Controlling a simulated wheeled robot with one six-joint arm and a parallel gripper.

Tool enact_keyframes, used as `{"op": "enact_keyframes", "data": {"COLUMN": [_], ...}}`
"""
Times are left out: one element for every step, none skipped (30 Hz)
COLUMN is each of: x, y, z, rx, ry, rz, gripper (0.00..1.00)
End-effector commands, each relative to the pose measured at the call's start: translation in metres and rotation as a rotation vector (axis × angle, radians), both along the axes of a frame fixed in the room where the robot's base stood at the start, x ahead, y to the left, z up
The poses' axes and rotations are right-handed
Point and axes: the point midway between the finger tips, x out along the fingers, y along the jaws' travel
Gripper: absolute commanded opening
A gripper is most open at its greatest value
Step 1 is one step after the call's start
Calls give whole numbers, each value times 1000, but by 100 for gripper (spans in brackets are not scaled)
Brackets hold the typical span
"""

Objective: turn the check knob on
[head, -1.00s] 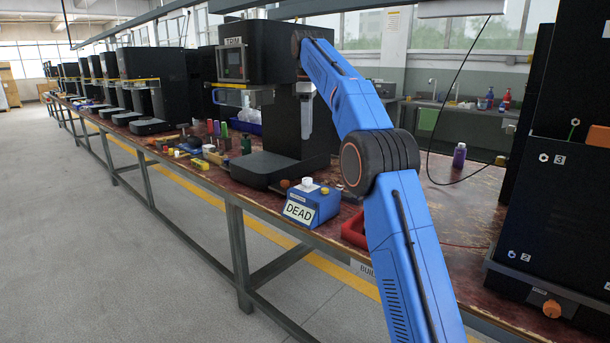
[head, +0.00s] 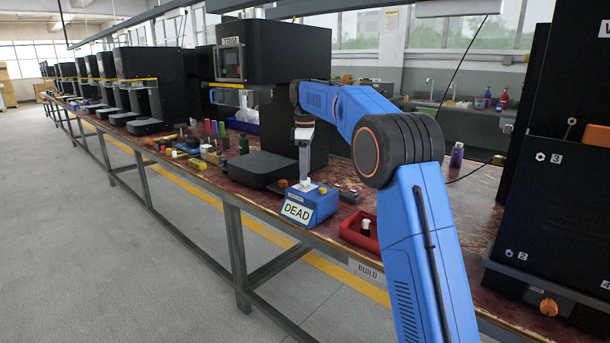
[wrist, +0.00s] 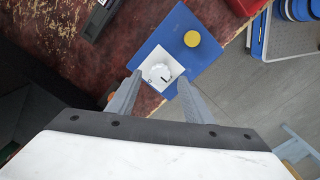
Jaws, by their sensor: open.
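The check knob (wrist: 160,72) is a small round white dial on a white square plate, set on top of a blue box (head: 318,208) with a "DEAD" sign on its front. My gripper (head: 304,181) points down over the box top in the head view. In the wrist view my gripper (wrist: 159,78) is open, with one finger on each side of the white plate and knob. I cannot tell whether the fingers touch the knob. A yellow round button (wrist: 192,39) sits beside the plate on the blue box (wrist: 206,62).
A red tray (head: 356,238) with a white-topped item stands right of the box on the worn bench (head: 440,225). A black machine (head: 262,110) rises behind. Dark cabinets (head: 560,200) stand at the right. The bench's front edge is close to the box.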

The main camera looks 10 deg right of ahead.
Motion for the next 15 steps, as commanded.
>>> {"op": "enact_keyframes", "data": {"x": [0,0,0,0,0,0,0,0,0,0,0,0,0,0,0], "y": [0,0,0,0,0,0,0,0,0,0,0,0,0,0,0], "z": [-6,-9,-13,-15,-17,-19,-20,-21,-22,-22,-23,-23,-23,-23,-23], "rx": [0,0,0,0,0,0,0,0,0,0,0,0,0,0,0], "ry": [0,0,1,1,0,-1,-1,-1,-1,-1,-1,-1,-1,-1,-1], "rz": [0,0,0,0,0,0,0,0,0,0,0,0,0,0,0], "gripper": [46,46,46,46,46,46,46,46,46,46,46,46,46,46,46]}}
